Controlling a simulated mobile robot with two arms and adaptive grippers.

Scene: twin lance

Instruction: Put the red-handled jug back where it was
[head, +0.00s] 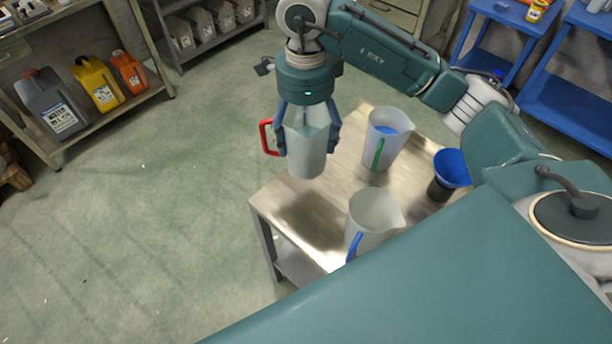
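The red-handled jug (306,155) is a pale, translucent jug with a red handle on its left side. My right gripper (308,132), on the arm that comes in from the right, is shut around its upper part from above. The jug hangs roughly upright near the far left part of the metal table (290,205). A green-handled jug (384,128) with blue inside and a blue-handled jug (374,210) stand on the table. My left gripper is not in view.
A blue funnel (452,166) sits on a dark container at the table's right side. The table's left part is bare. Shelves with yellow (97,84), orange and grey canisters stand at left. Blue carts (510,35) stand at upper right. The floor at left is open.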

